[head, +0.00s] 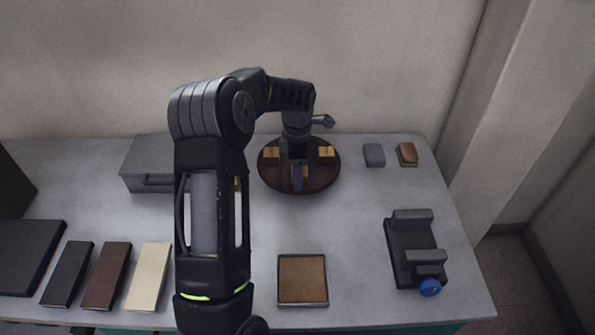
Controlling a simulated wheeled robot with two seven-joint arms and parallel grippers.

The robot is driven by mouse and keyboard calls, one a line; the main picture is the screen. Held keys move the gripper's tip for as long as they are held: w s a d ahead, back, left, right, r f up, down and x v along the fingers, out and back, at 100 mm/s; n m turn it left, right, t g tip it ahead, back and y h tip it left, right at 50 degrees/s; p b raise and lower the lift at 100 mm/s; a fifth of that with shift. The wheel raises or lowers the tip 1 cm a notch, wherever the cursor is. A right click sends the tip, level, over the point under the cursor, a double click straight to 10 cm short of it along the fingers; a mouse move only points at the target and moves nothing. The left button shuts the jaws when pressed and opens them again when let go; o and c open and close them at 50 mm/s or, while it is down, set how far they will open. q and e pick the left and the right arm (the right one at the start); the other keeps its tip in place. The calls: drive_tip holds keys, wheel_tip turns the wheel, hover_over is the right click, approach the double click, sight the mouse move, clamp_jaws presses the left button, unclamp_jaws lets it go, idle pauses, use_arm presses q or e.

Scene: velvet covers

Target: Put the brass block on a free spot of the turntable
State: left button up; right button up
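The round brown turntable (325,176) stands at the back middle of the table. One brass-coloured block (270,153) sits on its left side and another brass-coloured block (326,153) on its right side. My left gripper (298,180) points down over the front middle of the turntable. A small purplish shape with a thin gold edge shows at its fingertips; I cannot tell whether it is held or stands on the turntable. A sliver of brass colour (238,184) shows behind my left arm, mostly hidden. My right gripper is not in view.
A grey box (146,162) stands left of the turntable, partly behind my arm. A grey block (374,155) and a brown block (407,154) lie at the back right. A framed brown tray (302,279), a black fixture with a blue knob (429,288) and several flat books (107,276) lie in front.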

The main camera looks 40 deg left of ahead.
use_arm(q)
wheel_tip(320, 180, up, 12)
drive_tip(key=b, duration=0.1)
drive_tip(key=shift+r, duration=0.15)
idle(0.8)
